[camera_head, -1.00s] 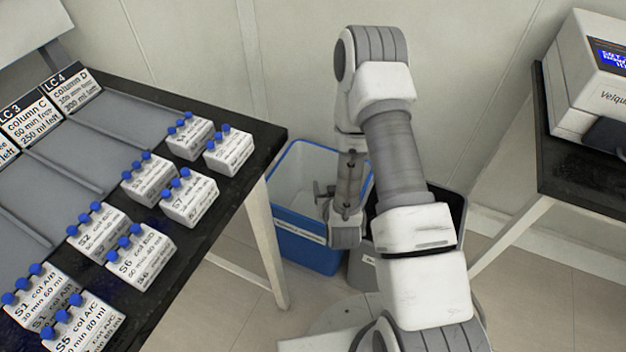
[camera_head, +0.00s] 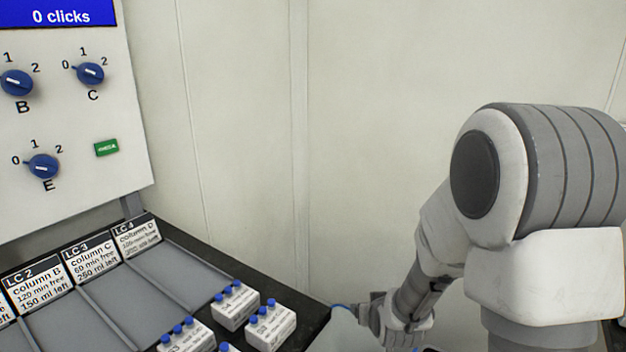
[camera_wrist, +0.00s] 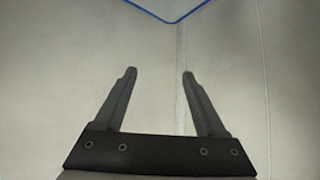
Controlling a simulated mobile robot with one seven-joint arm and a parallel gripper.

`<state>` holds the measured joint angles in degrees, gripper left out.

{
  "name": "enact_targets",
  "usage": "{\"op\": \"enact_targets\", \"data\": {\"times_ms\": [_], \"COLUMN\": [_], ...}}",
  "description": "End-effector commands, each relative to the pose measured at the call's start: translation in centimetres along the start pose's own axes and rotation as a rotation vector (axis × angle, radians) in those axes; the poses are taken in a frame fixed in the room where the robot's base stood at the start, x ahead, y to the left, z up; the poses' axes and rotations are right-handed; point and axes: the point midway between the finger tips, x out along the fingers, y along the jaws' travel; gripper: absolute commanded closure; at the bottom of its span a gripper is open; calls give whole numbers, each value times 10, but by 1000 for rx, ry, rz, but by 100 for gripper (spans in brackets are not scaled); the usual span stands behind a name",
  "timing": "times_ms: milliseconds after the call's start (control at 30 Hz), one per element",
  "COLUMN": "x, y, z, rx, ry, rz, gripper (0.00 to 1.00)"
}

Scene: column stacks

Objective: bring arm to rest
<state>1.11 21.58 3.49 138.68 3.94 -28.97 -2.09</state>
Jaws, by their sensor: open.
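My gripper (camera_wrist: 159,75) is open and empty in the wrist view, its two dark fingers apart with pale floor or wall behind them. In the head view my arm (camera_head: 545,210) fills the right side. Its wrist end (camera_head: 400,315) hangs low near the corner of the bench, and the fingers are not clear there.
A dark bench (camera_head: 275,290) at lower left bears white sample boxes with blue caps (camera_head: 235,307) and label cards (camera_head: 137,236). A panel with blue knobs (camera_head: 90,73) stands at the upper left. A blue rim (camera_wrist: 168,22) crosses the top of the wrist view. The wall behind is bare.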

Motion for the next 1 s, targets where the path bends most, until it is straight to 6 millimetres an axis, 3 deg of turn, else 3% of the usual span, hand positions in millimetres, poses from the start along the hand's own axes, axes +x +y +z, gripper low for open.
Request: {"op": "enact_targets", "data": {"times_ms": [33, 200, 467, 800, 1000], "x": [-15, -61, -140, -249, -300], "y": [0, 0, 2, 6, 10], "z": [-11, -28, -37, -16, 7], "rx": [-3, -9, -17, -18, -16], "ry": [-6, -64, -152, -266, -324], "rz": [-2, -5, -5, 4, 10], "gripper": [27, 27, 27, 27, 27]}}
